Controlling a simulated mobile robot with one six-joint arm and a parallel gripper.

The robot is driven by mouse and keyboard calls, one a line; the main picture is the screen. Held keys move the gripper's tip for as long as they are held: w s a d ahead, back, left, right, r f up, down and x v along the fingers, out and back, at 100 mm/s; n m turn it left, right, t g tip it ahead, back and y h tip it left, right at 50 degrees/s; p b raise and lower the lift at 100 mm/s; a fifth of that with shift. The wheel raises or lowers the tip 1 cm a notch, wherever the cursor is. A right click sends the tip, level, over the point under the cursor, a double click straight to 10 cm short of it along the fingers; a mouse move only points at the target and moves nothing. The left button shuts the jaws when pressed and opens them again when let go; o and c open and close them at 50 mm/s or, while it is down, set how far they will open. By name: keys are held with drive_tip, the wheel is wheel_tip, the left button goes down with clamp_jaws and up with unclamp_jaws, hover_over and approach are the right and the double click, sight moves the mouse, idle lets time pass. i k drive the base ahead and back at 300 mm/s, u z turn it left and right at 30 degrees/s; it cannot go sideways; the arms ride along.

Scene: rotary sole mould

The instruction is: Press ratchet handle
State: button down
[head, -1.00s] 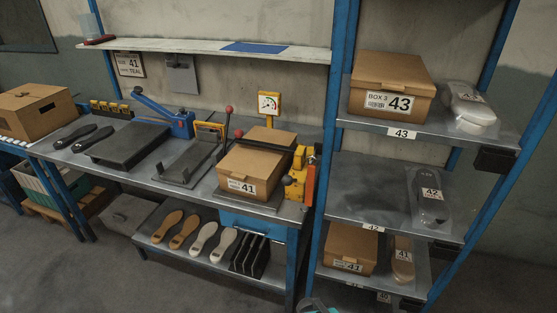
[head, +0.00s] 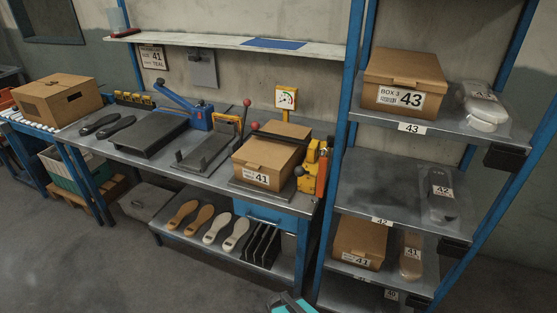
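A yellow clamp-like device (head: 314,168) with an orange-red part stands at the right end of the workbench. A dark bar with a red knob (head: 255,126) runs from its side across the top of a box labelled 41 (head: 262,166). I cannot tell which of these is the ratchet handle. A teal and dark part of my arm end, likely my gripper (head: 290,304), shows at the bottom edge, well below and apart from the bench. Its fingers are cut off or hidden.
A blue lever press (head: 196,115) and a dark plate stand left on the bench (head: 205,182). Soles lie on its lower shelf. A shelf rack (head: 350,190) with boxes and wrapped soles stands close on the right. The floor (head: 80,270) in front is clear.

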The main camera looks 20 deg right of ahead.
sight(299, 172)
drive_tip(key=z, duration=0.7)
drive_tip(key=k, duration=0.15)
drive_tip(key=u, duration=2.4)
drive_tip(key=k, duration=1.3)
drive_tip(key=u, duration=0.1)
drive_tip(key=i, duration=0.85)
drive_tip(key=u, duration=0.25)
